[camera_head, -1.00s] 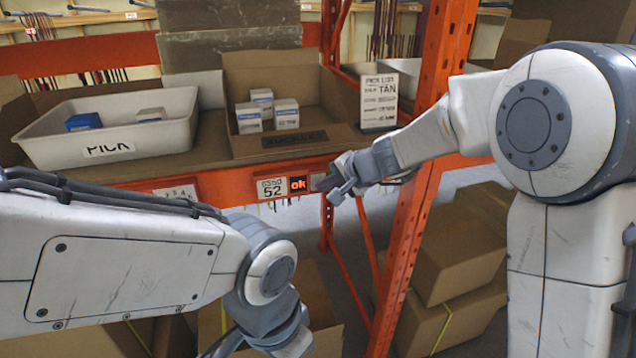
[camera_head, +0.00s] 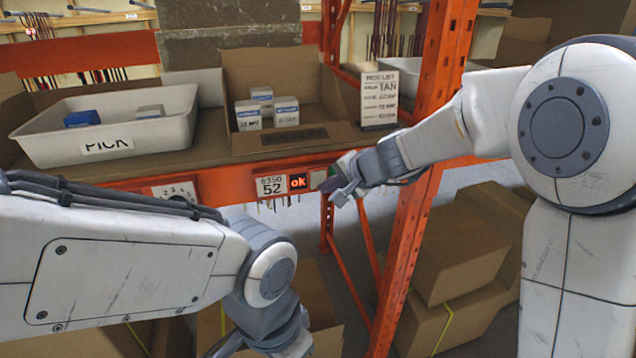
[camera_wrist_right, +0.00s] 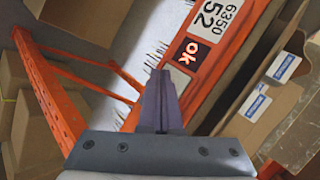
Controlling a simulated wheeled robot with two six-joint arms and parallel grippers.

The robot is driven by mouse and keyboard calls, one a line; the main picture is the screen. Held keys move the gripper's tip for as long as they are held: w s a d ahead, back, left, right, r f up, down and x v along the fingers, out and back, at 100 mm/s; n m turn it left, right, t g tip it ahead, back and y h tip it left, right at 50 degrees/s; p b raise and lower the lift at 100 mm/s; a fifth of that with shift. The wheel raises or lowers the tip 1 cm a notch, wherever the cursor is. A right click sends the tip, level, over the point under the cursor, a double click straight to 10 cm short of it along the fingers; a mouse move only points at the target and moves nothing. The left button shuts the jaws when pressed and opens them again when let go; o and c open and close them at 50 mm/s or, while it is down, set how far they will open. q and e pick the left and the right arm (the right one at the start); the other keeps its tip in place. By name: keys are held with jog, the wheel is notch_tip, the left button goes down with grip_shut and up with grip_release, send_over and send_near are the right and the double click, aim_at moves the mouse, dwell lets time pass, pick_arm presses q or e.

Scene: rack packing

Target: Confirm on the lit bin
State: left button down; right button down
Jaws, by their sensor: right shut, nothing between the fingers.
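The lit sign (camera_head: 298,182) glows red with "ok" on the orange shelf rail, below an open cardboard bin (camera_head: 290,138) holding several small white-and-blue boxes (camera_head: 262,98). A white label (camera_head: 271,186) reading 52 sits left of the sign. A small greenish-grey square (camera_head: 318,178) sits to its right. My right gripper (camera_head: 330,186) is shut and empty, its tips close to that square. In the right wrist view the shut fingers (camera_wrist_right: 161,76) point at the rail beside the "ok" sign (camera_wrist_right: 192,52); contact cannot be told. My left arm is at the lower left; its gripper is out of frame.
A white PICK tote (camera_head: 110,147) with blue and white boxes stands on the shelf at left. A pick list card (camera_head: 379,100) stands right of the bin. An orange upright (camera_head: 412,230) stands behind my right forearm. Cardboard boxes (camera_head: 455,260) lie below.

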jog(key=shift+s, duration=0.1)
jog(key=shift+s+d+b, duration=0.25)
jog(key=shift+s+b, duration=0.1)
jog(key=shift+s, duration=0.4)
jog(key=shift+s+d+b, duration=0.25)
jog(key=shift+s+b, duration=0.15)
jog(key=shift+s, duration=0.4)
jog(key=shift+s+d+b, duration=0.25)
jog(key=shift+s+b, duration=0.1)
jog(key=shift+s, duration=0.4)
jog(key=s+a+f+n+g+b, duration=0.1)
jog(key=s+a+f+n+g, duration=0.15)
jog(key=s, duration=0.35)
jog(key=s+a+f+n+g, duration=0.1)
jog(key=s+f+n, duration=0.15)
jog(key=s, duration=0.35)
jog(key=s+a+f+n+g+b, duration=0.1)
jog(key=s+n+g, duration=0.15)
jog(key=s, duration=0.45)
jog(key=s+d+f+n+g+h, duration=0.1)
jog(key=s+d+f+n+h, duration=0.4)
jog(key=s, duration=0.6)
jog(key=d+n, duration=0.2)
jog(key=shift+s+d, duration=0.2)
jog(key=shift+d, duration=0.2)
jog(key=shift+f, duration=0.1)
